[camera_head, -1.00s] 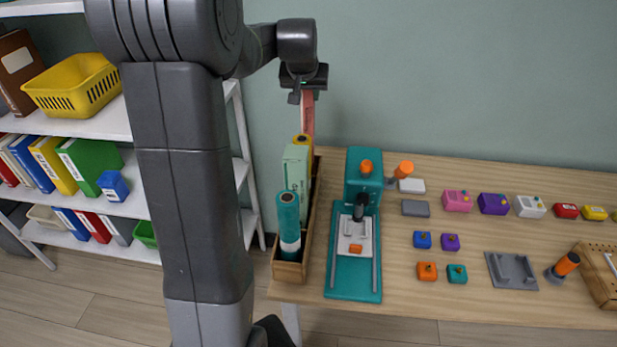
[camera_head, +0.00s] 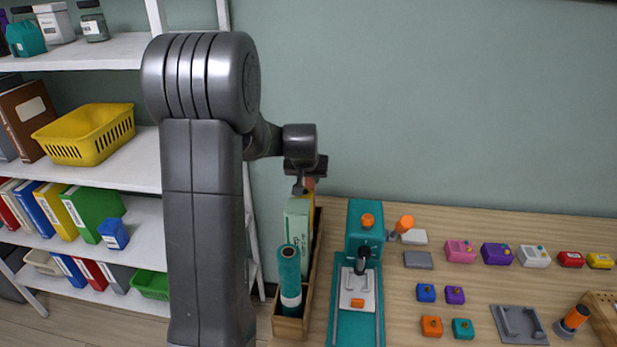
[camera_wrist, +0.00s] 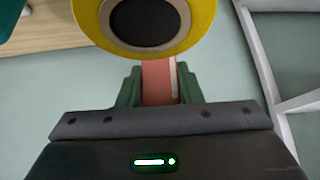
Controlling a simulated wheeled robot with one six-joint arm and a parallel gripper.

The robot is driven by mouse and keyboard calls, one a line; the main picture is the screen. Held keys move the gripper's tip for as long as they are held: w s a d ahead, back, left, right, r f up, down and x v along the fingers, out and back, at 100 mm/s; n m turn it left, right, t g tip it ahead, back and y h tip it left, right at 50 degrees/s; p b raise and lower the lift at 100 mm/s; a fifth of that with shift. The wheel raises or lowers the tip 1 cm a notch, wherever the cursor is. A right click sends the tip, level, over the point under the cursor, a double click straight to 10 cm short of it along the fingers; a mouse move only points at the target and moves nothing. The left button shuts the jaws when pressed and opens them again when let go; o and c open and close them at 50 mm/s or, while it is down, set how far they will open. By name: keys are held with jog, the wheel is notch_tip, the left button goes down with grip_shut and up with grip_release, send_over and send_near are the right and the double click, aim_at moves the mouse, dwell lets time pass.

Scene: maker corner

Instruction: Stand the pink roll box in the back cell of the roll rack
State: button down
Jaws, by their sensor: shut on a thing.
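My gripper (camera_head: 305,188) is at the back end of the wooden roll rack (camera_head: 290,327), above it. Its green fingers are shut on the pink roll box (camera_wrist: 159,82), which also shows as a small patch in the head view (camera_head: 310,184). The box looks upright.
A teal press (camera_head: 365,225) stands close to the rack's right. Small coloured boxes, such as a pink one (camera_head: 459,252), lie across the wooden table (camera_head: 460,215). White shelves (camera_head: 140,160) with a yellow basket (camera_head: 88,135) stand at left. The wall is behind the rack.

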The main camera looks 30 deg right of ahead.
jog(key=c, duration=1)
grip_release()
jog(key=b+v, duration=0.1)
jog(key=v, duration=1.1)
